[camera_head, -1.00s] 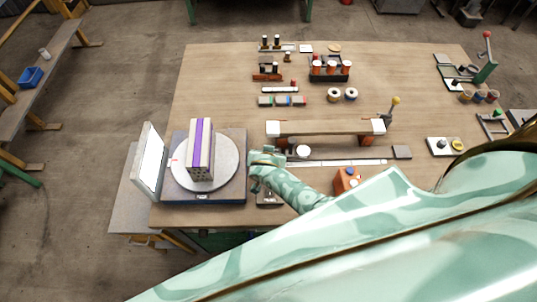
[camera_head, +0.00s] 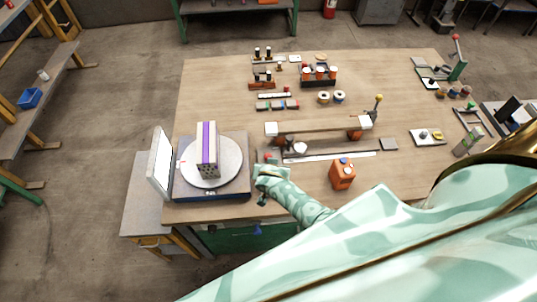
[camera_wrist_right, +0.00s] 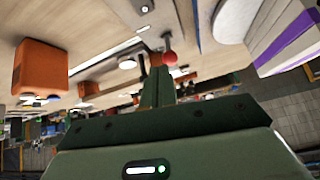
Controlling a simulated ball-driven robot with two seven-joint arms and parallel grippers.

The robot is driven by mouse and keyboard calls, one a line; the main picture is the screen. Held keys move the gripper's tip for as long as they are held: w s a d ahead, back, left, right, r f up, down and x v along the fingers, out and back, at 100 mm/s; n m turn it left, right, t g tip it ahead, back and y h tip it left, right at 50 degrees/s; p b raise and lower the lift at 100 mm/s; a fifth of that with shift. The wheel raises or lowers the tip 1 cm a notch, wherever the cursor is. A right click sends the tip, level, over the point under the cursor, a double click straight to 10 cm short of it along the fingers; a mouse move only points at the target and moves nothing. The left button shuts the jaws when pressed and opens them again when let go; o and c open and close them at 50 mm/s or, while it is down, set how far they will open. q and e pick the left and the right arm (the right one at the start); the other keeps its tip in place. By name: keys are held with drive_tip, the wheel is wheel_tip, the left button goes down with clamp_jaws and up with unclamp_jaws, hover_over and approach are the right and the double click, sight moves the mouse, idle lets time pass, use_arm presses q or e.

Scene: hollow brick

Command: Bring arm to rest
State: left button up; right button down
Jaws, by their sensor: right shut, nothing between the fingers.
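My right arm comes in from the lower right of the head view. Its gripper (camera_head: 263,180) is beside the right edge of the turntable base, over the front part of the workbench (camera_head: 390,190). In the wrist view the fingers of the right gripper (camera_wrist_right: 158,88) are together with nothing between them. The brick also shows at the right of the wrist view (camera_wrist_right: 290,35), clear of the fingers. My left gripper is not in view.
An orange box (camera_head: 342,175) stands right of the gripper. A white panel (camera_head: 160,163) stands left of the turntable. A raised beam (camera_head: 315,128) and a long metal strip (camera_head: 330,156) lie behind. A red ball (camera_wrist_right: 169,58) shows beyond the fingertips in the wrist view.

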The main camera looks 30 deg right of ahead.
drive_tip(key=s+d+r+n, duration=0.2)
drive_tip(key=s+r+n, duration=0.6)
drive_tip(key=r, duration=0.4)
drive_tip(key=s+d+r+n, duration=0.1)
drive_tip(key=s+r+n, duration=0.6)
drive_tip(key=s+r, duration=0.35)
drive_tip(key=s+a+f+g+y+b, duration=0.15)
drive_tip(key=f+b, duration=0.25)
drive_tip(key=f, duration=0.9)
drive_tip(key=s+a+f+m+g+b, duration=0.15)
drive_tip(key=f+b, duration=0.25)
drive_tip(key=f, duration=0.9)
drive_tip(key=s+a+f+y+b, duration=0.1)
drive_tip(key=s+a+f+b, duration=0.15)
drive_tip(key=f, duration=1.05)
use_arm(q)
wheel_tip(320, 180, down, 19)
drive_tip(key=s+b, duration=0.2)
drive_tip(key=b, duration=0.6)
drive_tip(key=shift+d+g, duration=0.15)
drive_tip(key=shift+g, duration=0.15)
use_arm(e)
drive_tip(key=s+d+f+m+g+y, duration=0.1)
drive_tip(key=s+f+m+g, duration=0.1)
drive_tip(key=s+f, duration=1.5)
wheel_tip(320, 180, down, 4)
drive_tip(key=shift+d+r+g, duration=0.15)
drive_tip(key=shift+d+g, duration=0.1)
drive_tip(key=shift+g, duration=0.15)
